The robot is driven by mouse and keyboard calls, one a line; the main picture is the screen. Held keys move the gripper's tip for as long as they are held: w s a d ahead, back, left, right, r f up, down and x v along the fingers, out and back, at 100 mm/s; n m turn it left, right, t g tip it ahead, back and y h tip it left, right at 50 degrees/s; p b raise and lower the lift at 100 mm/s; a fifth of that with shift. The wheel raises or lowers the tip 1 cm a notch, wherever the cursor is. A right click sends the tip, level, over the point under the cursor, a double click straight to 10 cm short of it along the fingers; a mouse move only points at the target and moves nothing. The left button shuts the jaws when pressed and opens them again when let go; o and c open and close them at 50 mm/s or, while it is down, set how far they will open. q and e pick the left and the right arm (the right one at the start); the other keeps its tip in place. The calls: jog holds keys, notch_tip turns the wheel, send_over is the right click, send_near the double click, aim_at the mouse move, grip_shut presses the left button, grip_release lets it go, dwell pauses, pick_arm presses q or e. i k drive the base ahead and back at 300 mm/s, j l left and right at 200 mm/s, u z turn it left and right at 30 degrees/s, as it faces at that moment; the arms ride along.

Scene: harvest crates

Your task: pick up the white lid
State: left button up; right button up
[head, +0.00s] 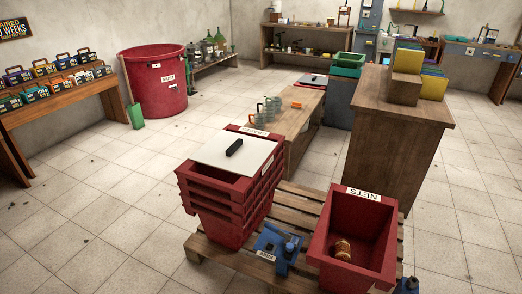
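The white lid (226,153) lies flat on top of a stack of red crates (221,222) in the head view. It has a black bar handle (235,147) near its middle. It covers most of the stack's top, leaving the front part of the upper crate open. Neither of my grippers can be made out in this view.
The stack stands on a wooden pallet (225,257). Beside it are a blue labelled device (279,248) and an open red crate (324,231) marked NETS, with a brown item (342,249) inside. A low wooden bench (300,135) and tall wooden cabinet (395,150) stand behind.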

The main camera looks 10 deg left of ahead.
aim_at(235, 152)
jog(key=i+j+z, duration=0.4)
jog(key=j, duration=0.25)
jog(key=i+j+z, duration=0.2)
jog(key=j, duration=0.15)
jog(key=j+z, duration=0.2)
jog(key=j, duration=0.2)
jog(key=i, duration=0.05)
